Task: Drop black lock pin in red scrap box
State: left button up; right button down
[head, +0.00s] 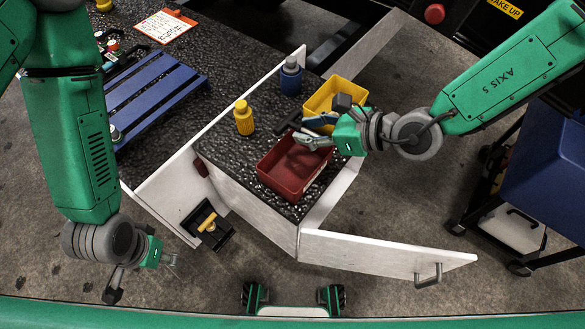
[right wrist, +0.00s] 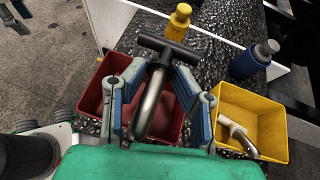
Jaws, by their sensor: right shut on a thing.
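The black lock pin (right wrist: 155,85) has a black T-shaped handle and a grey metal shaft. My right gripper (right wrist: 157,88) is shut on it, with a blue-grey finger on each side of the shaft. In the head view, the right gripper (head: 312,130) is over the back right part of the red scrap box (head: 283,182), and the pin's dark handle (head: 288,124) sticks out past the fingers. The red box also shows beneath the pin in the right wrist view (right wrist: 91,96). My left gripper (head: 168,261) is low at the left, away from the boxes; its fingers are too small to read.
A yellow box (head: 350,90) stands beside the red one; a metal part (right wrist: 238,134) lies in it. A yellow bottle (head: 244,118) and a blue bottle (head: 291,77) stand behind on the dark worktop. A white panel with a handle (head: 390,256) juts out in front.

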jog(key=shift+d+f+b, duration=0.2)
jog(key=shift+f+b, duration=0.1)
jog(key=shift+f, duration=0.4)
pick_arm(q)
jog(key=shift+d+f, duration=0.45)
jog(key=shift+f, duration=0.2)
pick_arm(e)
jog(key=shift+d+f, duration=0.15)
jog(key=shift+d, duration=0.05)
jog(key=shift+a, duration=0.15)
jog(key=c, duration=1.3)
grip_release()
jog(key=shift+a, duration=0.1)
pick_arm(q)
jog(key=shift+a+f, duration=0.1)
jog(key=shift+a, duration=0.3)
pick_arm(e)
jog(key=shift+o, duration=0.6)
jog(key=shift+a, duration=0.2)
